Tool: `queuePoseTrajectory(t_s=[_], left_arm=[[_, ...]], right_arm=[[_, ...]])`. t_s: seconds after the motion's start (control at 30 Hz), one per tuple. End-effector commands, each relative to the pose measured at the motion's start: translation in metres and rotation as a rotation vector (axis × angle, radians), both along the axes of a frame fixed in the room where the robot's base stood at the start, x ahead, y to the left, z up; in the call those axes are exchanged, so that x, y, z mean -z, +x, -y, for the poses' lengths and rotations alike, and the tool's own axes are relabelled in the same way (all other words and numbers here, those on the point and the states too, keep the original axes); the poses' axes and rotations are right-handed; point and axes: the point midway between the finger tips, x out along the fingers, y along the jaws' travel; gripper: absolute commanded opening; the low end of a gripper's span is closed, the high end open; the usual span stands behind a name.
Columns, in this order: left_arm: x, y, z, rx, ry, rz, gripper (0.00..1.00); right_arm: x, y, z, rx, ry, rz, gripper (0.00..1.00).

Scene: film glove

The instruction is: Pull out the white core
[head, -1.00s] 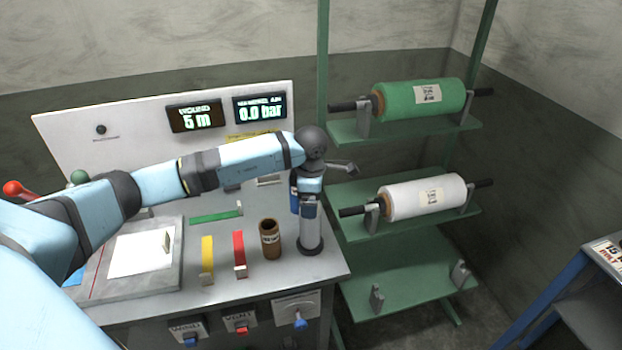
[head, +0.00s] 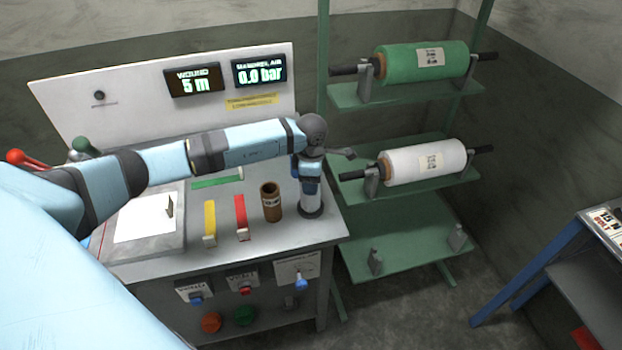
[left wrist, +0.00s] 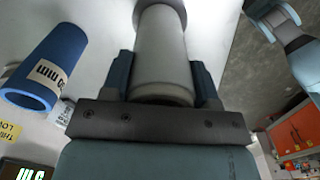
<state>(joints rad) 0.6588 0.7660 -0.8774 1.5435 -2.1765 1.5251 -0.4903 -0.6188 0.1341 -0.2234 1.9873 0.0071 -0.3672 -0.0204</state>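The white core (head: 310,196) stands upright at the front right of the machine top, pale grey-white with a dark disc at its foot. My left gripper (head: 310,178) points down over it, fingers around its upper part. In the left wrist view the core (left wrist: 160,60) fills the space between the two fingers (left wrist: 162,75). My right gripper is not in view.
A brown core (head: 271,202) stands left of the white core. Yellow (head: 209,222) and red (head: 241,216) strips lie further left. The panel reads 5 m and 0.0 bar. A green rack (head: 400,240) on the right holds a green roll (head: 425,65) and a white roll (head: 430,161).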

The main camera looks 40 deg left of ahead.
Motion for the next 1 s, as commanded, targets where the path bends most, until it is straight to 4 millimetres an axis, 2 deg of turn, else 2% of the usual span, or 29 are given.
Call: queuePoseTrajectory(t_s=[1.0], left_arm=[[-0.0097, 0.0002, -0.0001, 0.0, 0.0, 0.001, 0.31]], right_arm=[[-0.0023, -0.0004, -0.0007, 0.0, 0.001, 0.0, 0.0]])
